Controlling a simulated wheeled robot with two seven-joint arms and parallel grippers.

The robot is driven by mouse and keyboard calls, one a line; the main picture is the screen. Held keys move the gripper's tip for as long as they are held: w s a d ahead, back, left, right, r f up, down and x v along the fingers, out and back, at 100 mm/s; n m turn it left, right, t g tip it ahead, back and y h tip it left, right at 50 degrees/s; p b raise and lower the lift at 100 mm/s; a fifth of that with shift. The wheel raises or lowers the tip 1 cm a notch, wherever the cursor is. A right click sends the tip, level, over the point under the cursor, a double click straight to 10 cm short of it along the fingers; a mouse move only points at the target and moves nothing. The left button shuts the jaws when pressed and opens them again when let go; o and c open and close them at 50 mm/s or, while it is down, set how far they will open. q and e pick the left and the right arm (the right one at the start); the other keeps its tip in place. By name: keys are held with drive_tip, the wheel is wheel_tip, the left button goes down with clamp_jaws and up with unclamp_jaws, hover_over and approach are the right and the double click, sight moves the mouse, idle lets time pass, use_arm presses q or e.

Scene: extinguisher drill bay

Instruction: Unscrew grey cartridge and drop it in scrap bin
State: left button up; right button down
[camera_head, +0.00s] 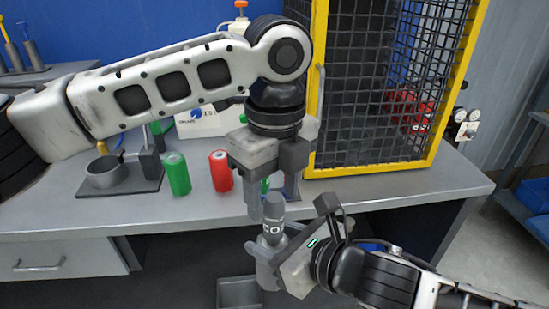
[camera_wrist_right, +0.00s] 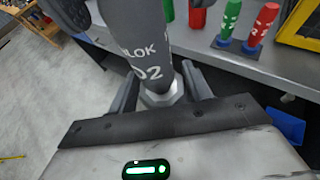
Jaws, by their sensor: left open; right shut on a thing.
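The grey cartridge (camera_head: 273,222) stands roughly upright in front of the table edge, with white lettering on its side. My right gripper (camera_head: 268,262) is shut around its lower part. The right wrist view shows the cartridge (camera_wrist_right: 150,45) close up, with a pale angular collar (camera_wrist_right: 160,96) at its lower end between my right fingers. My left gripper (camera_head: 270,198) is open and points down from above, its fingers around or just beside the cartridge's top; contact cannot be told. An open grey bin (camera_head: 240,293) is low under the table; whether it is the scrap bin is unclear.
The grey table (camera_head: 400,187) carries a green cylinder (camera_head: 177,174), a red cylinder (camera_head: 220,171) and a pan-like holder (camera_head: 103,174) at the left. A yellow-framed mesh cage (camera_head: 312,100) stands at the back right. A blue container (camera_wrist_right: 286,124) is below the table edge.

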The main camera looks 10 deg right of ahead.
use_arm(q)
drive_tip(key=shift+f, duration=1.45)
drive_tip(key=c, duration=1.2)
drive_tip(key=shift+o, duration=0.2)
drive_tip(key=n, duration=0.5)
drive_tip(key=shift+s, duration=0.1)
drive_tip(key=n, duration=0.4)
drive_tip(key=shift+n, duration=0.4)
drive_tip(key=n, duration=0.3)
drive_tip(key=shift+r, duration=0.25)
drive_tip(key=shift+r, duration=0.9)
